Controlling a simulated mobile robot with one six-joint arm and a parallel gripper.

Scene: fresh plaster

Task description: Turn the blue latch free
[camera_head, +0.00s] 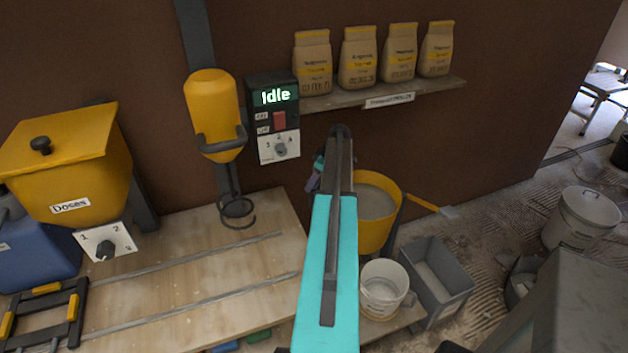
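I cannot make out a blue latch for certain. My arm rises through the middle of the view, turquoise below and dark above, and covers part of the yellow bucket (377,200) and the bench's right end. Small teal and purple parts show just left of its upper end, and they look like part of my arm. I see no fingertips, so my gripper seems hidden behind the arm. A black control box (272,88) on the wall reads "Idle" and has a red switch (279,121) and a numbered dial (281,149).
A wooden bench (190,265) with two rails carries a black and yellow frame (75,308) at left. A yellow "Doses" hopper (75,165) stands behind. A white bucket (383,288) and grey bin (436,280) stand right of my arm. Several bags stand on a shelf (420,94).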

